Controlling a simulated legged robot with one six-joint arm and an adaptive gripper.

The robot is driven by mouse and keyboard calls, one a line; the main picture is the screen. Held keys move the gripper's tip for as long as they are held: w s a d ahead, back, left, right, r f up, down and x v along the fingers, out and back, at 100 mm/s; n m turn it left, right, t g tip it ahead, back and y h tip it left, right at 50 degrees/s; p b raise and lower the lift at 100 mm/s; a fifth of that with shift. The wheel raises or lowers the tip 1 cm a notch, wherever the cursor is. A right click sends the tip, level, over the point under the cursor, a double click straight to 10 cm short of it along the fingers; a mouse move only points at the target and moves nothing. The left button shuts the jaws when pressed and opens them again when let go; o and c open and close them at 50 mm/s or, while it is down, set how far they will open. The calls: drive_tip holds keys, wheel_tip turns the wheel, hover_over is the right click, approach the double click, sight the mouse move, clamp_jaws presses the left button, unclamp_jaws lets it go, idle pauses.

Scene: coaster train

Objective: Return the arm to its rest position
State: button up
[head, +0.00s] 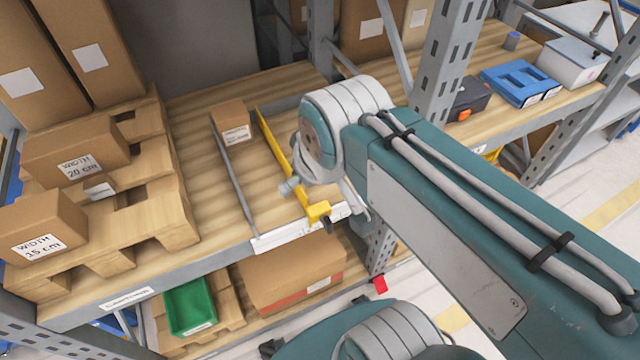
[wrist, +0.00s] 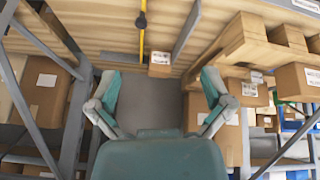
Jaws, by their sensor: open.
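My arm (head: 450,200) reaches from the lower right across the head view, with its grey ringed joint (head: 345,110) over the wooden shelf (head: 200,130). My gripper does not show clearly in the head view. In the wrist view my gripper (wrist: 160,80) has its two teal fingers spread wide, with nothing between them. A small cardboard box (head: 231,121) stands at the far end of a lane between a grey rail (head: 232,180) and a yellow rail (head: 285,160). The box also shows in the wrist view (wrist: 160,64), apart from the fingers.
Left of the lane, boxes labelled 20 cm (head: 75,155) and 15 cm (head: 40,225) rest on a stepped wooden pallet (head: 150,210). A grey upright post (head: 450,60) stands close behind my arm. A green bin (head: 188,305) and a large carton (head: 290,275) sit below.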

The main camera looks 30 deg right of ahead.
drive_tip(key=s+m, duration=0.1)
drive_tip(key=s+d+f+m, duration=0.1)
drive_tip(key=shift+f+m, duration=0.25)
drive_tip(key=shift+m, duration=0.05)
idle(1.1)
